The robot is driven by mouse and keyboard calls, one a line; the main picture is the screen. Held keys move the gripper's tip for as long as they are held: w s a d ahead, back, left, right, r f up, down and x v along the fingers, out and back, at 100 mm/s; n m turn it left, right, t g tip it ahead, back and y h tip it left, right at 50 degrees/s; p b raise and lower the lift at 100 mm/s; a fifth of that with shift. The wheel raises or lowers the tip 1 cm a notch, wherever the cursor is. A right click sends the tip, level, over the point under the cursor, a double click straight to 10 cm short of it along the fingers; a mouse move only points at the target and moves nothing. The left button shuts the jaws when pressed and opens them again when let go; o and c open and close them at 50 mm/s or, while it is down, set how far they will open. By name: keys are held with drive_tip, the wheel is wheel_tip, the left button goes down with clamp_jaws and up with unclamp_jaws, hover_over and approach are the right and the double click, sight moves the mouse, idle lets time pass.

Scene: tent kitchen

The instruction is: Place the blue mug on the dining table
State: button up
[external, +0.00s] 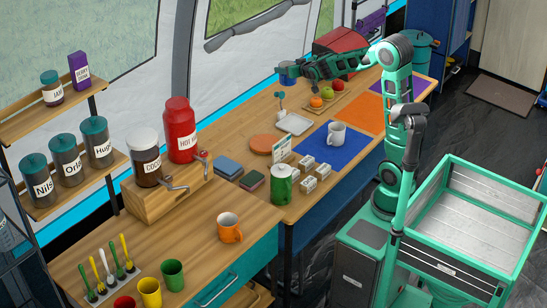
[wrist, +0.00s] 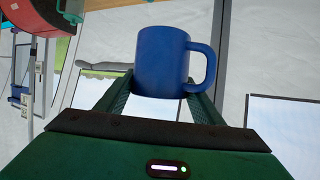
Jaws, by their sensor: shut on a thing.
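The blue mug (wrist: 161,62) is between the two fingers of my gripper (wrist: 160,95) in the wrist view, its handle to the right. My gripper is shut on it. In the external view the blue mug (external: 287,70) is small, at the left end of my gripper (external: 296,72), over the far side of the wooden dining table (external: 258,110). I cannot tell exactly how high it is above the tabletop.
A wooden board (external: 350,99) with fruit lies under my forearm. A white mug (external: 336,133) stands on a blue mat (external: 318,152). An orange mat (external: 360,112), a white tray (external: 295,123) and a red container (external: 342,41) are near. Bare wood shows left of the board.

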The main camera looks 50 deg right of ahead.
drive_tip(key=s+d+m+g+h, duration=0.1)
drive_tip(key=s+d+m+h, duration=0.1)
drive_tip(key=s+d, duration=0.6)
drive_tip(key=s+d+m+g+h, duration=0.1)
drive_tip(key=s+d+m+h, duration=0.15)
drive_tip(key=d, duration=0.95)
wheel_tip(320, 180, down, 19)
drive_tip(key=s, duration=0.1)
drive_tip(key=shift+n+y, duration=0.35)
drive_tip(key=shift+y, duration=0.1)
drive_tip(key=shift+s+d+f, duration=0.2)
drive_tip(key=shift+d+f, duration=1.6)
drive_tip(key=shift+d, duration=0.2)
drive_tip(key=shift+s+d+f, duration=0.15)
drive_tip(key=shift+d+f, duration=1.7)
drive_tip(key=shift+d, duration=0.2)
drive_tip(key=shift+s+d+f, duration=0.2)
drive_tip(key=shift+d+f, duration=1.6)
drive_tip(key=shift+d, duration=0.2)
drive_tip(key=o, duration=1)
drive_tip(key=shift+o, duration=0.5)
